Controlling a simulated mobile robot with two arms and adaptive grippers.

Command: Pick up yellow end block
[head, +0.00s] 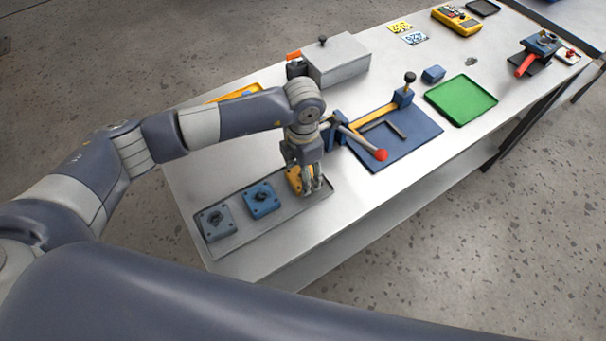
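The yellow end block (293,178) sits at the right end of a grey tray (285,221) near the table's front left edge. My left gripper (313,190) points down over it, and its fingers hide part of the block. I cannot tell whether the fingers touch the block or are closed on it. A blue block (262,200) and a grey-blue block (215,222) sit in the same tray, to the left of the yellow one. My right gripper is not in view.
A blue fixture plate (405,145) with a red-knobbed lever (381,155) stands close right of my gripper. A grey box (338,62) stands behind. A green tray (461,101), a yellow meter (456,20) and a red-handled valve (525,65) lie farther right.

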